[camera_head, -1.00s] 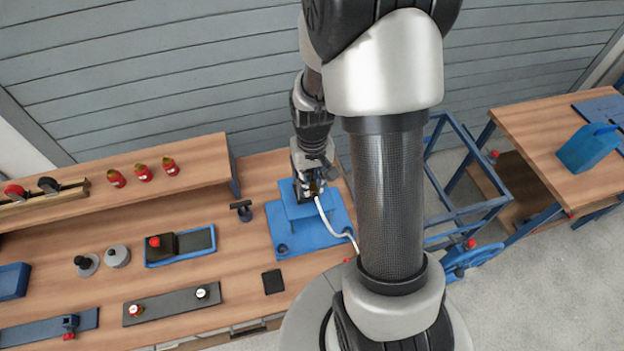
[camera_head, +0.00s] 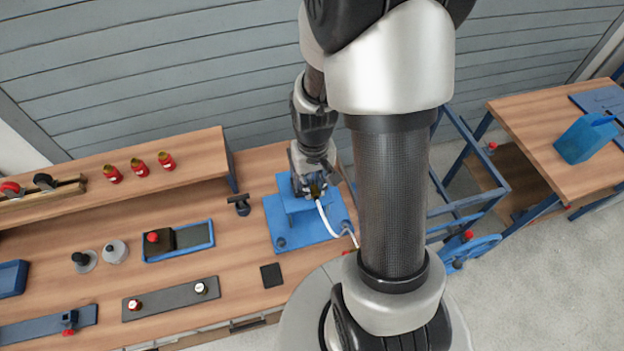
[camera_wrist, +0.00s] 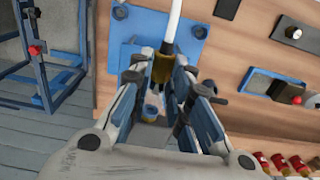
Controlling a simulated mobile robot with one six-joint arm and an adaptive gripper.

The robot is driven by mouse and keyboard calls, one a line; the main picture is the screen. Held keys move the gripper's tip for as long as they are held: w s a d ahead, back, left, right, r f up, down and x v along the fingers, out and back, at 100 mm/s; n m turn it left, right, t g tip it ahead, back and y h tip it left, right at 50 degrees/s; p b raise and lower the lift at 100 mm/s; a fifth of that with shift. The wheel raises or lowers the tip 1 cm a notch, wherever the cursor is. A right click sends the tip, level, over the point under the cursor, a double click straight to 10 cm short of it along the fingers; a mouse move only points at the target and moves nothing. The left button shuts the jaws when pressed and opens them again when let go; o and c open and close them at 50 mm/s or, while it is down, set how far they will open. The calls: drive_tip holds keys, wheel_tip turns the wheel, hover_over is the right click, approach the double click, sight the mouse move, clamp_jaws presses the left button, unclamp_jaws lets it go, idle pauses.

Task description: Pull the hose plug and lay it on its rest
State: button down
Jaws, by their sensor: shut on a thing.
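My gripper (camera_head: 316,189) is shut on the brass-coloured hose plug (camera_wrist: 162,70), seen between the fingertips in the wrist view. A white hose (camera_head: 325,219) runs from the plug; it also shows in the wrist view (camera_wrist: 175,22). The gripper is over the blue fixture (camera_head: 290,240) on the bench, whose base plate also shows in the wrist view (camera_wrist: 190,48). A small blue ring-shaped part (camera_wrist: 151,110) shows between the fingers. I cannot tell whether the plug still sits in a socket. A dark T-shaped stand (camera_head: 240,204) left of the fixture may be the rest.
A black square pad (camera_head: 271,275) lies in front of the fixture. A blue-rimmed tray (camera_head: 180,241) and a grey strip with knobs (camera_head: 170,299) lie to the left. Red bottles (camera_head: 139,167) stand on the raised shelf. A blue frame (camera_head: 470,205) stands to the right.

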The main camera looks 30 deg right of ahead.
drive_tip(key=shift+s+a, duration=0.2)
drive_tip(key=shift+s, duration=0.55)
drive_tip(key=shift+s, duration=0.2)
